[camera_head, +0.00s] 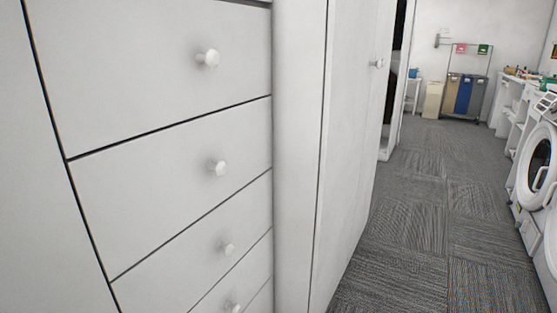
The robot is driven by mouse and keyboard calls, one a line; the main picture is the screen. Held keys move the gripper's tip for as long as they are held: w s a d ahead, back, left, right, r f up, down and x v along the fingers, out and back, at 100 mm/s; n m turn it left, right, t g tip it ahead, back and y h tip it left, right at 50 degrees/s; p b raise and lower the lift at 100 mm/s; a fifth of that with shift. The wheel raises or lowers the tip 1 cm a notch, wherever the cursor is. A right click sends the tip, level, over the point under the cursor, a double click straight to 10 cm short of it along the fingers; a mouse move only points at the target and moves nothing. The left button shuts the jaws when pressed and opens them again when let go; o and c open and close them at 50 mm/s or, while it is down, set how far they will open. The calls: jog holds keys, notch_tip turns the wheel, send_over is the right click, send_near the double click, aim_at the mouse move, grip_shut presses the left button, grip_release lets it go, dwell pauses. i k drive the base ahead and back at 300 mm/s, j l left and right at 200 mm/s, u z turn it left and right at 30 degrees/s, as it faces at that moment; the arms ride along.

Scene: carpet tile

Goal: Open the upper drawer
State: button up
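A white chest of drawers fills the left of the head view, with several drawers stacked one above another. The uppermost drawer front that shows well (140,65) carries a round white knob (208,58). It looks flush with its neighbours. A thin gap runs along its top edge, and what lies above is cut off by the frame. The drawer below it (150,195) has a similar knob (218,168), and lower drawers have knobs too. All the fronts look shut. My gripper is not in view.
A white cupboard door with a knob (377,63) stands right of the drawers. Grey carpet (430,220) lies clear along the aisle. White front-loading washing machines (535,165) line the right side. Sorting bins (465,95) stand at the far wall.

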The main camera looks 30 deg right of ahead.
aim_at(133, 195)
jog(key=z, duration=0.4)
jog(key=i+l+z, duration=0.1)
jog(key=l+z, duration=0.3)
jog(key=i+l+z, duration=0.15)
jog(key=z, duration=0.25)
